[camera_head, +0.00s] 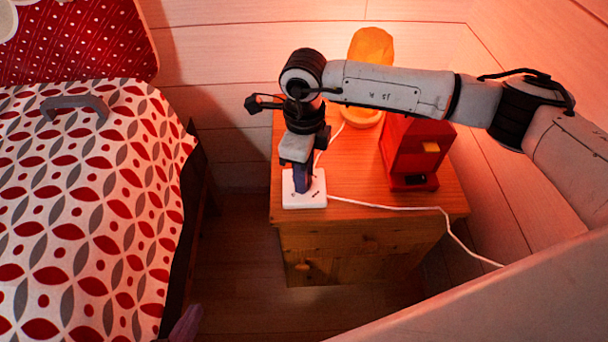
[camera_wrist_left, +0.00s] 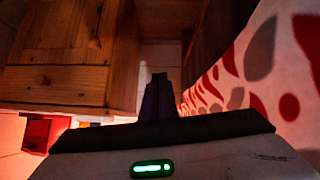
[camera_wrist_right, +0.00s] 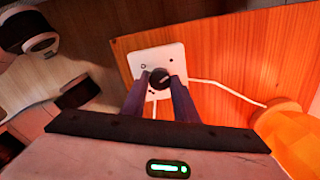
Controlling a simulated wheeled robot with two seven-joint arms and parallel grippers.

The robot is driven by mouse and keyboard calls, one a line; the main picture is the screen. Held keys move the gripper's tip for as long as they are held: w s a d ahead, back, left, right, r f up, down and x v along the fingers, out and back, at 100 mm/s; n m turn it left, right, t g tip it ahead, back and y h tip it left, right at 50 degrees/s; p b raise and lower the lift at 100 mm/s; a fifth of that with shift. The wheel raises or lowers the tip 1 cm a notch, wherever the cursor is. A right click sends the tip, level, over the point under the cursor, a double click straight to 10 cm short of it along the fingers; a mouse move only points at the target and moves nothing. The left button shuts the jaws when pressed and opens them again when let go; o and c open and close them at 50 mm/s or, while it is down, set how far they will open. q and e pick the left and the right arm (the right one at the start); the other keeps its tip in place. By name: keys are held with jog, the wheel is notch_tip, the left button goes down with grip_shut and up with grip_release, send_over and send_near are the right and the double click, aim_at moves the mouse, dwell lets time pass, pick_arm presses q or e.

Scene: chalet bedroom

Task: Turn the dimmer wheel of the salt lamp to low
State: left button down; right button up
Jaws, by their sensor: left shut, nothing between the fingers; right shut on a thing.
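The salt lamp (camera_head: 371,46) glows orange at the back of the wooden nightstand, partly hidden behind my right arm; its lower part shows in the right wrist view (camera_wrist_right: 290,125). A white dimmer box (camera_head: 318,192) lies at the nightstand's front left corner, with cords running from it. Its black wheel (camera_wrist_right: 159,78) has a pale line, and small marks surround it. My right gripper (camera_head: 302,188) points down at the box. In the right wrist view its fingers (camera_wrist_right: 158,82) are shut on the wheel's two sides. My left gripper (camera_wrist_left: 159,76) is shut and empty, low beside the bed.
A red box-like object (camera_head: 405,150) stands on the nightstand (camera_head: 350,225), right of the dimmer. A white cord (camera_head: 400,208) runs off to the right. The bed (camera_head: 90,210), with a patterned cover, is at the left. A floor gap (camera_head: 235,240) separates it from the nightstand.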

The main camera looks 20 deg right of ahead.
jog(key=shift+n, duration=0.8)
jog(key=shift+n+b, duration=0.5)
jog(key=shift+n, duration=0.3)
pick_arm(q)
jog(key=shift+s+d+f, duration=0.15)
jog(key=shift+s+f, duration=0.05)
jog(key=shift+f, duration=0.15)
pick_arm(e)
jog(key=shift+n, duration=0.3)
pick_arm(q)
jog(key=shift+w+r, duration=0.2)
jog(key=shift+w, duration=0.2)
pick_arm(e)
jog(key=o, duration=1.1)
jog(key=shift+c, duration=0.2)
pick_arm(q)
jog(key=shift+s+f, duration=0.1)
jog(key=shift+f, duration=0.05)
